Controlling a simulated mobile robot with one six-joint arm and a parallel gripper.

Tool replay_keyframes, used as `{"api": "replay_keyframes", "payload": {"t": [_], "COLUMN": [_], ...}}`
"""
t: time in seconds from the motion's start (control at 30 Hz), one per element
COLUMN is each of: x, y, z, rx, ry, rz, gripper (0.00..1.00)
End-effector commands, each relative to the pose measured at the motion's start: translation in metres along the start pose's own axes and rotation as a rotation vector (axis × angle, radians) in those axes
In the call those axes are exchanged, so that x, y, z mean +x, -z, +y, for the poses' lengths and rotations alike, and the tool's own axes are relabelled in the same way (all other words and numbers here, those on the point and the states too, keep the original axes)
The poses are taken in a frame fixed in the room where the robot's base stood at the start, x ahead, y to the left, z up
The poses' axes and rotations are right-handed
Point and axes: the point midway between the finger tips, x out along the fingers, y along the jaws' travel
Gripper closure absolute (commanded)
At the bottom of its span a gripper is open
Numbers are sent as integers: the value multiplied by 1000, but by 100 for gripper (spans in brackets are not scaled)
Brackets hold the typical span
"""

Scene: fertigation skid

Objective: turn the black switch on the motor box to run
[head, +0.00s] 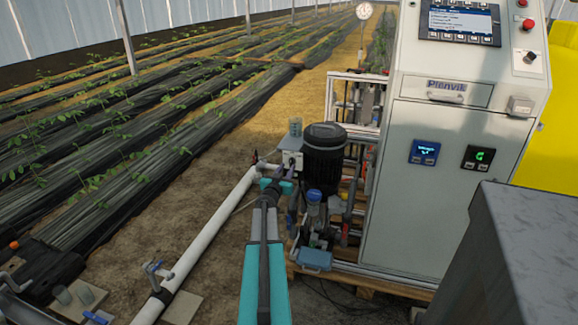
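The motor box (291,144) is a small pale box on the left side of the black motor (324,160). A dark spot on the box's near face, just above my gripper, looks like the black switch (291,160); its setting is too small to read. My teal arm reaches up from the bottom of the head view. My gripper (284,172) is at the lower front of the box, close to the switch. Whether it touches the switch, and how far its fingers are apart, I cannot tell.
A grey control cabinet (395,195) with a screen (459,20) and two small displays stands right of the motor. Pipes and a blue-capped part (314,196) sit below the motor. A white pipe (205,235) runs at left. A dark grey box (480,260) fills the lower right.

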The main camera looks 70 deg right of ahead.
Motion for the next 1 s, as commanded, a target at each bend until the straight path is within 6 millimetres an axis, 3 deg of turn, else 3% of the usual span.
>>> {"api": "replay_keyframes", "payload": {"t": [0.43,0.93,1.0], "x": [38,44,44], "y": [0,0,0], "z": [-1,0,0], "rx": [0,0,0], "ry": [1,0,1], "rz": [0,0,0], "gripper": [72,72,84]}}
